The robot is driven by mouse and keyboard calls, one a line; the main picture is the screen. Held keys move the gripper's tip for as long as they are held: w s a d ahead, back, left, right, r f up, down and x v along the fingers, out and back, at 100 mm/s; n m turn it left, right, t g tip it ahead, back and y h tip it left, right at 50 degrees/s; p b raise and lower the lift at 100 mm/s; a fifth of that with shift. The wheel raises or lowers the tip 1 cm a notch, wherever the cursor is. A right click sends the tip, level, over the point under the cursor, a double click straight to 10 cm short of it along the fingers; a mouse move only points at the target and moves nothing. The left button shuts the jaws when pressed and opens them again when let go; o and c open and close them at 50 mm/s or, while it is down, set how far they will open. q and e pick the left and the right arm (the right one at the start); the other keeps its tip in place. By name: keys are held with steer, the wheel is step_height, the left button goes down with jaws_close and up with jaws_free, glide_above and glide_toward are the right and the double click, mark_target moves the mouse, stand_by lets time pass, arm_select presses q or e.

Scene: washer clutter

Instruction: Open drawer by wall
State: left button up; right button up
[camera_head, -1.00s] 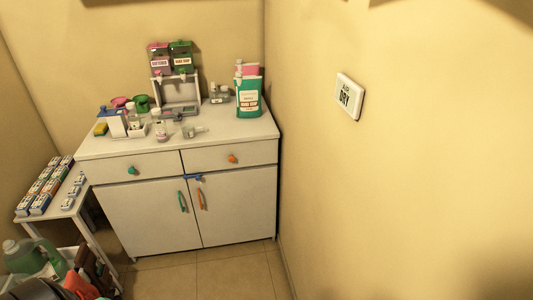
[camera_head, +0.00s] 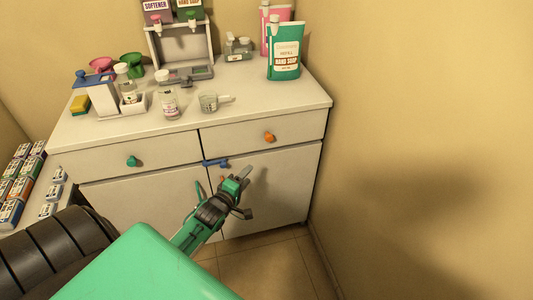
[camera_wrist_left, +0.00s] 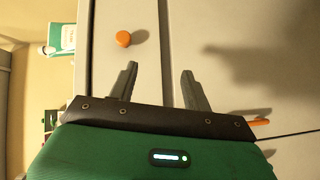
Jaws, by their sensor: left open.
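The drawer by the wall is the right one of the cabinet, with a pale front (camera_head: 296,128) and an orange knob (camera_head: 269,137). It looks shut. My left gripper (camera_head: 247,192) is in front of the right cabinet door, below the knob and apart from it. In the left wrist view, the gripper (camera_wrist_left: 158,80) is open with nothing between its fingers. The orange knob (camera_wrist_left: 123,38) shows there beyond the left fingertip, on the drawer front (camera_wrist_left: 148,48). My right gripper is not in view.
The wall (camera_head: 420,130) stands close to the cabinet's right side. A blue latch (camera_head: 215,163) sits below the drawers, and the left drawer has a green knob (camera_head: 132,161). Bottles, a cup (camera_head: 209,101) and a soap pack (camera_head: 285,52) stand on the cabinet top (camera_head: 240,110).

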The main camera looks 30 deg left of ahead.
arm_select(q)
steer(key=n+t, duration=0.1)
glide_toward(268, 139)
steer(key=w, duration=0.7)
steer(key=shift+w+a+f, duration=0.25)
steer(key=shift+w+a, duration=0.1)
steer(key=shift+w+a+b, duration=0.1)
steer(key=shift+w+b, duration=0.2)
steer(key=shift+w, duration=0.45)
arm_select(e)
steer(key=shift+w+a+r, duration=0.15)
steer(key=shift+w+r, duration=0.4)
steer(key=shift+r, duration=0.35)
arm_select(q)
jaws_close()
